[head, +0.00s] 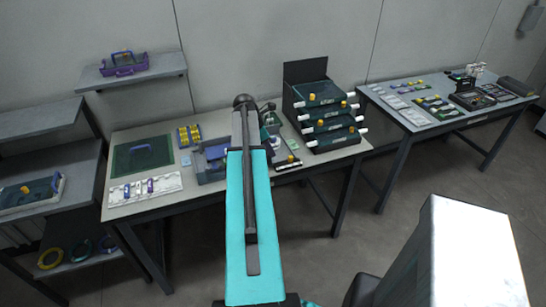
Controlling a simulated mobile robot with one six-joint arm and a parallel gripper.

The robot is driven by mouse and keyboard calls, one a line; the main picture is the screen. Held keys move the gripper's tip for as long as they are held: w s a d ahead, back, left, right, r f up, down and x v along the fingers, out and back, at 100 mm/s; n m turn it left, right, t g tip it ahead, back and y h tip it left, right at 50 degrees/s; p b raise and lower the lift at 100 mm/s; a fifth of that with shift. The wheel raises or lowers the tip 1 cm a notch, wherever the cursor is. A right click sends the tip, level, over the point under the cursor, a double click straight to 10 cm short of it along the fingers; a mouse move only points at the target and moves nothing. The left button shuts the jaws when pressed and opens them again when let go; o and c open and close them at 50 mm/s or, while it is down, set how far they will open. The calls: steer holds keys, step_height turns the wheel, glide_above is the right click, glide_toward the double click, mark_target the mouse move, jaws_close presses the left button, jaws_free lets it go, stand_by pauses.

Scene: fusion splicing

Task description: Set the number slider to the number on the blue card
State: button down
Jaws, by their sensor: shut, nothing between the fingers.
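A dark bar with a small orange knob (290,159) lies near the front edge of the middle table, just right of my arm. It looks like the number slider, but any numbers on it are too small to read. A small pale blue card (186,160) lies on the left part of the same table. I cannot tell whether it is the task's blue card, and no number on it is readable. My cyan and dark grey arm stretches up the middle of the picture over this table. My gripper cannot be made out; the arm hides part of the table.
A stack of dark green drawers (326,118) stands right of the slider. A blue-grey device (211,160), a green mat (142,157) and a white panel (146,188) lie to the left. A second table (414,124) at the right holds several trays and tools.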

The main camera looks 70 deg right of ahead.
steer(key=shift+b+v, duration=0.6)
steer(key=shift+v, duration=1.9)
steer(key=shift+s, duration=0.2)
